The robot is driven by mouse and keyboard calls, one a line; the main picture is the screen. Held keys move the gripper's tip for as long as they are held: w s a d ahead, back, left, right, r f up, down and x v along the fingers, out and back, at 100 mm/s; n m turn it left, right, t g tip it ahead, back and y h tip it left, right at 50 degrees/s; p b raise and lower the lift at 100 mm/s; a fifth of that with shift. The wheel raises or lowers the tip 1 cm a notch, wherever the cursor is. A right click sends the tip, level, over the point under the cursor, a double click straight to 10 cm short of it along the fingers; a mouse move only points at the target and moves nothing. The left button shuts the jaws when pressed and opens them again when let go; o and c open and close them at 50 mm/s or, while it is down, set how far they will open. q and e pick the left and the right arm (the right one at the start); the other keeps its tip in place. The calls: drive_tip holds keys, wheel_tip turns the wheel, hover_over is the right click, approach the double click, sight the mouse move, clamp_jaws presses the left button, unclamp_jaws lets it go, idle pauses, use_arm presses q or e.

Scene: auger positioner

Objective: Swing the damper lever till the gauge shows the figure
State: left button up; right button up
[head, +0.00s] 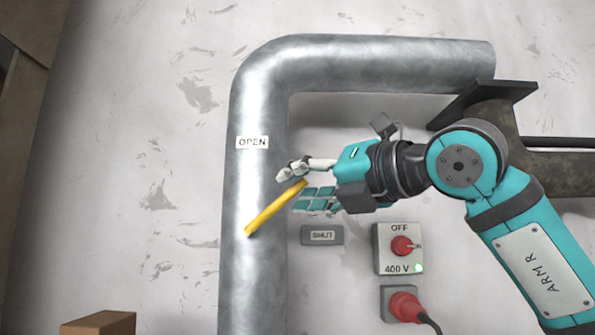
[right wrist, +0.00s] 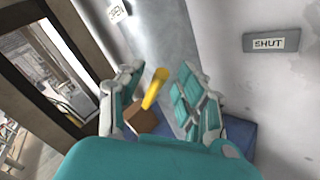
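The yellow damper lever (head: 272,210) sits on a vertical grey metal pipe (head: 252,185) and slants up to the right from its pivot. It also shows in the right wrist view (right wrist: 155,88). My right gripper (head: 297,186) is at the lever's upper right end. In the right wrist view its fingers (right wrist: 160,92) are spread, with the lever between them and gaps showing on both sides. An OPEN label (head: 252,142) is on the pipe above the lever. A SHUT plate (head: 322,235) is on the wall to the lower right. No gauge shows. My left gripper is out of view.
A switch box (head: 398,250) marked OFF and 400 V, with a red knob and green light, is on the wall below my right arm. A red plug with its cable (head: 408,307) is under it. A brown box (head: 98,323) stands at the lower left.

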drive_tip(key=shift+w+a, duration=0.3)
drive_tip(key=shift+a, duration=0.1)
clamp_jaws()
idle(0.4)
